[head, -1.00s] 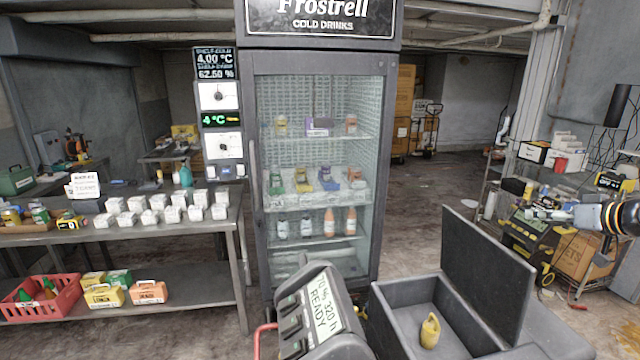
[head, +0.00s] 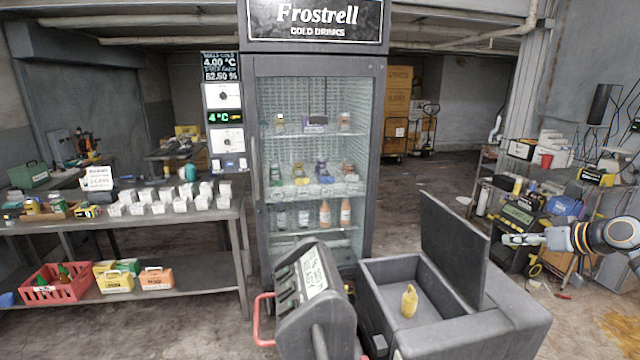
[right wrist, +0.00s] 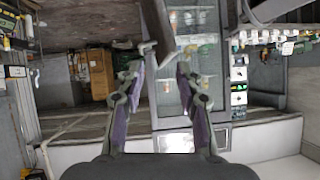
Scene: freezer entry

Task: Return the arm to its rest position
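My right arm comes in from the right edge in the head view, and its gripper (head: 510,240) points left, past the raised lid of a grey bin. The right wrist view shows the two fingers of this gripper (right wrist: 160,75) standing apart with nothing between them, so it is open and empty. My left gripper is not in view.
The grey bin (head: 450,335) holds a yellow bottle (head: 409,300); its lid (head: 452,250) stands upright near my right gripper. A dark console (head: 312,290) stands beside it. The cooler (head: 383,150) is behind. A steel table (head: 150,228) is left, a cluttered shelf (head: 485,182) right.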

